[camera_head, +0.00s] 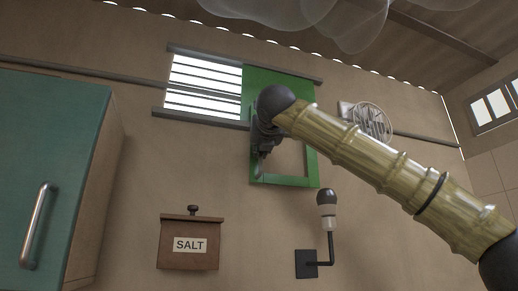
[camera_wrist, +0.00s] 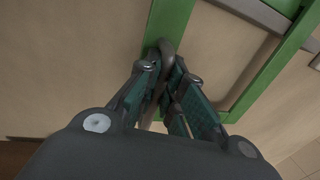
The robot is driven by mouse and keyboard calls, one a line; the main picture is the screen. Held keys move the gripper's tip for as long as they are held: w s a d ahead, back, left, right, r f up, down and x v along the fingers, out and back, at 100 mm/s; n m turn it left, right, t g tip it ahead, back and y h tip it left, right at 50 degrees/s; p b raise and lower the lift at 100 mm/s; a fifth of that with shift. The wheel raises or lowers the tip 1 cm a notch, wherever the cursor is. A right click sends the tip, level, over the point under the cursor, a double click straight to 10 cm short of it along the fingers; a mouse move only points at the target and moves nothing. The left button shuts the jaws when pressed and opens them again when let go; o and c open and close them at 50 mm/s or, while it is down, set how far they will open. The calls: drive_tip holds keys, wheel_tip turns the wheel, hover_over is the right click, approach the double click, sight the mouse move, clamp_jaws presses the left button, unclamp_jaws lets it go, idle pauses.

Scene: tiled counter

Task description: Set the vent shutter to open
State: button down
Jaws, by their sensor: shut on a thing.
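The vent shutter (camera_head: 300,82) is a green panel with an open green frame hanging below it. It sits between two rails at the right part of the wall vent (camera_head: 203,84), whose bright slats show uncovered to its left. In the wrist view the green frame (camera_wrist: 265,80) runs along the top and right. My gripper (camera_head: 261,162) is at the frame's left bar, partly hidden by my arm. In the wrist view my gripper (camera_wrist: 160,72) is shut on a dark curved handle (camera_wrist: 166,50) at the green bar.
A teal cupboard (camera_head: 50,165) with a metal handle stands at the left. A wooden salt box (camera_head: 189,245) and a wall lamp (camera_head: 328,215) are below the vent. A round wall fitting (camera_head: 372,122) is to the right, behind my arm. Glassy shapes (camera_head: 290,12) hang above.

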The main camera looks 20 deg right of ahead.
drive_tip(key=c, duration=1.5)
unclamp_jaws()
drive_tip(key=shift+r, duration=0.1)
drive_tip(key=shift+s, duration=0.1)
drive_tip(key=s, duration=0.4)
drive_tip(key=s+a, duration=0.1)
drive_tip(key=s, duration=0.2)
drive_tip(key=s+a, duration=0.1)
drive_tip(key=s, duration=0.3)
drive_tip(key=shift+s+a, duration=0.15)
drive_tip(key=shift+s, duration=0.2)
